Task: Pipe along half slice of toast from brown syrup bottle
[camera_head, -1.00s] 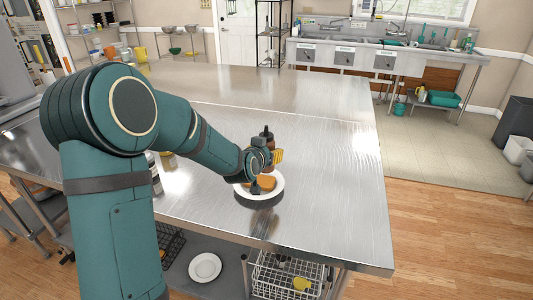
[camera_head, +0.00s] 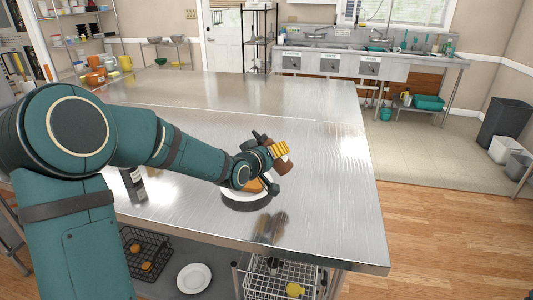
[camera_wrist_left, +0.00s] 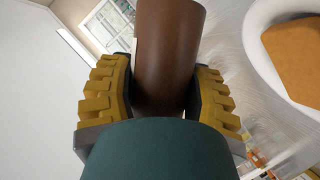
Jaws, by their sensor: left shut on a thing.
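My left gripper (camera_head: 266,160) is shut on the brown syrup bottle (camera_head: 284,166) and holds it tilted above the table, just up and right of the plate. Its dark tip (camera_head: 258,135) points up and left in the head view. In the left wrist view the brown bottle (camera_wrist_left: 168,50) sits between the yellow finger pads (camera_wrist_left: 160,95). The toast (camera_head: 253,186) lies on the white plate (camera_head: 243,204), partly hidden by my gripper. The toast (camera_wrist_left: 297,50) and plate (camera_wrist_left: 262,62) also show at the right of the wrist view. My right gripper is not in view.
The steel table (camera_head: 320,190) is largely clear around the plate. A dark bottle (camera_head: 133,184) stands on it at left. Below are a wire basket (camera_head: 285,278), a black basket (camera_head: 148,250) and another white plate (camera_head: 194,278).

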